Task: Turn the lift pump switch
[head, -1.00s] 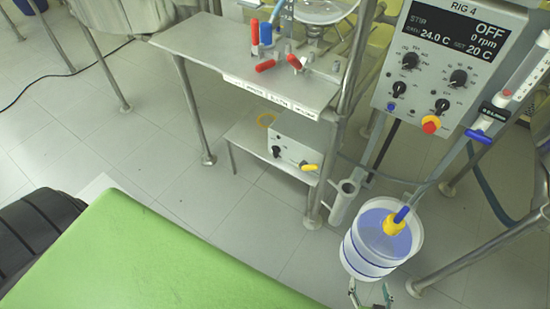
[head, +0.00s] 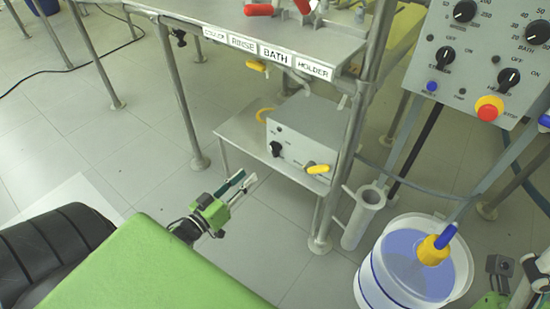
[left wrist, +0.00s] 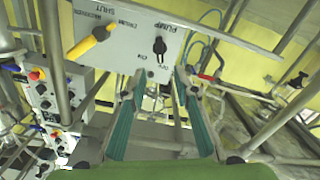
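The pump box (head: 305,135) is grey and stands on the low shelf under the bench. Its front carries a black switch knob (head: 275,148) and a yellow lever (head: 318,169). In the left wrist view the box front (left wrist: 125,45) appears upside down, lettered PUMP beside the black knob (left wrist: 159,45), with the yellow lever (left wrist: 95,40) to its left. My left gripper (head: 248,178) is open and empty, in front of the shelf and short of the box. Its two fingers (left wrist: 163,85) stand apart below the knob in the wrist view. My right arm shows partly at the lower right; its fingers are unclear.
A bench with labelled front edge (head: 270,50) hangs over the low shelf (head: 240,140). A metal post (head: 350,150) stands right of the box. A white bucket (head: 370,280) of blue liquid stands on the floor. A control panel (head: 480,60) is at the upper right.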

